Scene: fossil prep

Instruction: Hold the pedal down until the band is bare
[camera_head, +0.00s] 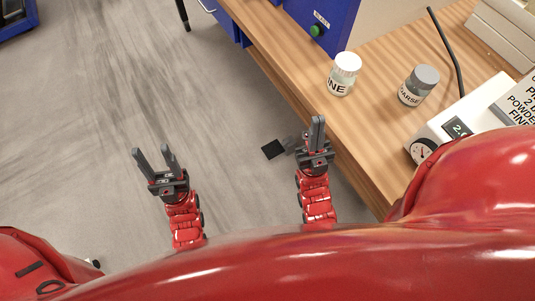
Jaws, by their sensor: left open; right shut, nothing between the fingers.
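A flat black square (273,149), which looks like the pedal, lies low beside the bench edge, just left of my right gripper. A grey patch adjoins its right side, partly hidden by that gripper. I cannot tell whether the pedal is pressed. My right gripper (317,122) is shut and empty, its fingers pointing up the picture by the bench edge. My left gripper (155,159) is open and empty over the grey floor, further left. No band can be made out in this view.
The wooden bench (300,60) holds a white-lidded jar (344,76), a grey-lidded jar (418,85) and a white device with a gauge (423,150). A blue cabinet (336,14) carries a green button (316,31). The floor (110,90) at left is clear.

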